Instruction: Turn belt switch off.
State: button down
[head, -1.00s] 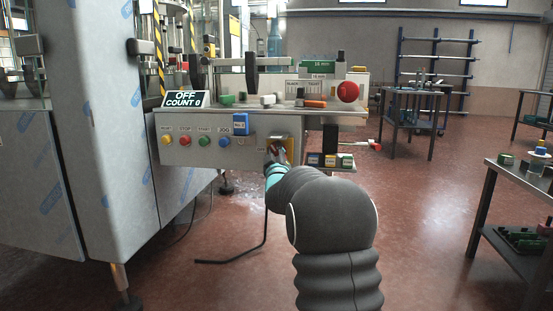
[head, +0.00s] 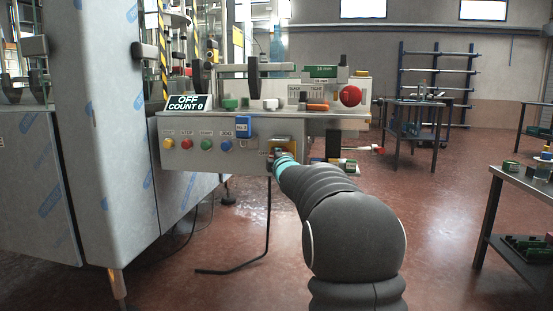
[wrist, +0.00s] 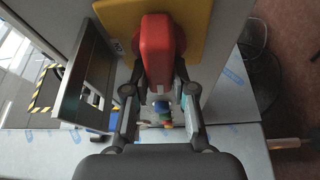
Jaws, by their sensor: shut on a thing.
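The belt switch is a red handle (wrist: 157,50) on a yellow plate (wrist: 195,22), seen close up in the wrist view. The plate (head: 287,142) also shows in the head view, at the right end of the grey control panel (head: 215,158). My gripper (wrist: 158,72) has one finger on each side of the red handle and is shut on it. In the head view my gripper (head: 279,155) and wrist hide most of the handle. A display (head: 188,103) on the panel top reads "OFF COUNT 0".
Yellow, red, green and blue buttons (head: 206,144) line the panel left of the switch, with a blue tag (head: 243,126) above. A red mushroom button (head: 350,96) sits higher right. A grey machine cabinet (head: 105,130) stands left.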

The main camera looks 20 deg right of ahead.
jog(key=shift+n, duration=0.6)
jog(key=c, duration=1)
grip_release()
jog(key=shift+o, duration=0.2)
jog(key=shift+s, duration=0.1)
jog(key=v, duration=1.1)
jog(key=shift+s, duration=0.4)
jog(key=shift+a+r, duration=0.1)
jog(key=shift+r, duration=0.05)
